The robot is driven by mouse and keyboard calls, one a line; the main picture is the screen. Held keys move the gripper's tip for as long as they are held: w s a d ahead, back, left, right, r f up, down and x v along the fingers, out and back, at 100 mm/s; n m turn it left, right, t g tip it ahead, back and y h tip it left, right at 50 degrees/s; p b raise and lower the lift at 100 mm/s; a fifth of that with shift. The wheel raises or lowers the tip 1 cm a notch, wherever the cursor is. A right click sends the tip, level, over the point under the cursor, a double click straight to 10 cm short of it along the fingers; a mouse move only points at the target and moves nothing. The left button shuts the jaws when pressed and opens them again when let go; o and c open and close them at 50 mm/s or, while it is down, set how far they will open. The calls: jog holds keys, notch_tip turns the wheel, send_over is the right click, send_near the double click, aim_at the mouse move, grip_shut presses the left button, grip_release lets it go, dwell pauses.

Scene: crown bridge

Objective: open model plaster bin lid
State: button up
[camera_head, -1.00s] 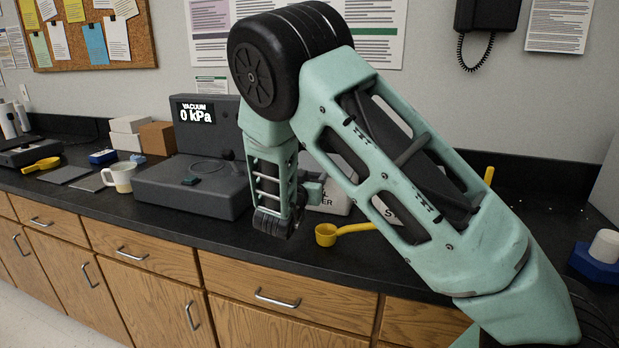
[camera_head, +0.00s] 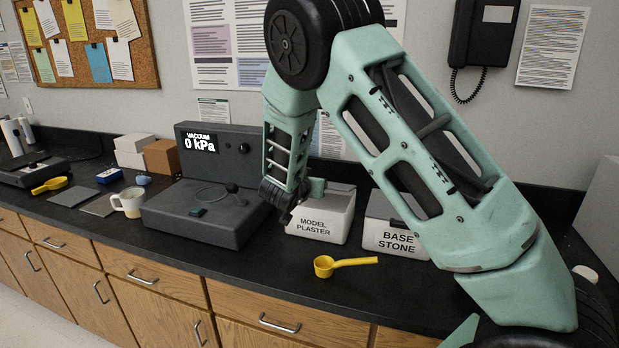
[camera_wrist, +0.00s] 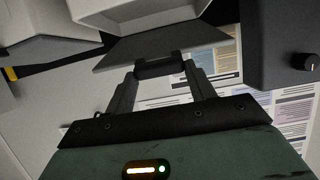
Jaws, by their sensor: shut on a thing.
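The model plaster bin (camera_head: 313,227) is a pale box with a black printed label, on the dark counter right of the vacuum unit. My gripper (camera_wrist: 162,72) is shut on the dark handle (camera_wrist: 160,64) of the bin's lid. The lid (camera_wrist: 168,48) is a grey plate in the wrist view, at an angle to the bin's pale rim (camera_wrist: 140,24). In the head view my gripper (camera_head: 285,203) is at the bin's upper left and my arm hides part of the scene. How wide the lid stands open is hard to tell there.
The base stone bin (camera_head: 396,238) stands close on the right, partly behind my arm. The grey vacuum unit (camera_head: 205,215) is close on the left. A yellow scoop (camera_head: 345,262) lies in front of the bins. A mug (camera_head: 131,203) stands farther left. The front counter strip is mostly clear.

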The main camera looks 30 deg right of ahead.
jog(key=r+p, duration=0.2)
jog(key=d+r+y, duration=0.1)
jog(key=shift+w+r+g+p, duration=0.1)
jog(key=shift+w+g+p, duration=0.3)
jog(key=r+p, duration=0.1)
jog(key=w+d+p, duration=0.1)
jog(key=shift+d+r+p, duration=0.1)
jog(key=shift+r+p, duration=0.2)
jog(key=shift+r, duration=0.05)
jog(key=shift+w+d+r+p, duration=0.5)
jog(key=shift+d+r+p, duration=0.15)
jog(key=shift+r+p, duration=0.15)
jog(key=o, duration=1.4)
jog(key=shift+f, duration=0.1)
jog(key=shift+a, duration=0.1)
